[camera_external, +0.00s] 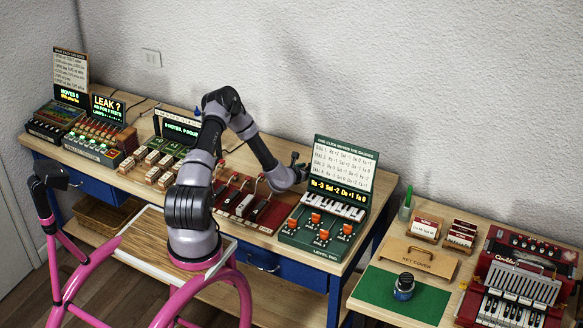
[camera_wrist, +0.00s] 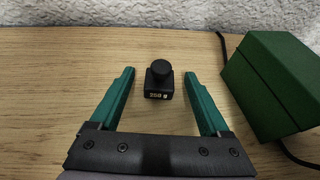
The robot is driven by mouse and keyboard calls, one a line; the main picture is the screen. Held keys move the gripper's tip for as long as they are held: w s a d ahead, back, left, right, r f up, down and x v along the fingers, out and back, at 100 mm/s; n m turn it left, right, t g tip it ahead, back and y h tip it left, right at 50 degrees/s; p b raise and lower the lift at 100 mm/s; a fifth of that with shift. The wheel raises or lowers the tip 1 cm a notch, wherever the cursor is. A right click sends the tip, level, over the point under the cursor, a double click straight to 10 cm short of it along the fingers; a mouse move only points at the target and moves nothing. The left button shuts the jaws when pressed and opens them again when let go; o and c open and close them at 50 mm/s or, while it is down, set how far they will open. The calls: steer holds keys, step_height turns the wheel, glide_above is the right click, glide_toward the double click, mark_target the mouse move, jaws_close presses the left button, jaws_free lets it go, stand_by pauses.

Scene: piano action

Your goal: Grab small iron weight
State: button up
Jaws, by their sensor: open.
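The small iron weight (camera_wrist: 159,80) is a black block with a round knob on top and a "250 g" label. In the wrist view it stands upright on the wooden tabletop (camera_wrist: 55,80). My gripper (camera_wrist: 160,75) is open, with one teal finger on each side of the weight and a gap on both sides. In the external view my gripper (camera_external: 299,163) is low over the back of the long bench, behind the red panel and left of the green device. The weight cannot be made out there.
A green box (camera_wrist: 275,85) stands close to the right finger, with a black cable (camera_wrist: 222,50) beside it. The wall (camera_wrist: 150,12) is just behind the weight. In the external view the green keyboard device (camera_external: 325,225) with its sign is right of my gripper.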

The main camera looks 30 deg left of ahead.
jaws_close()
steer(key=shift+r, duration=0.15)
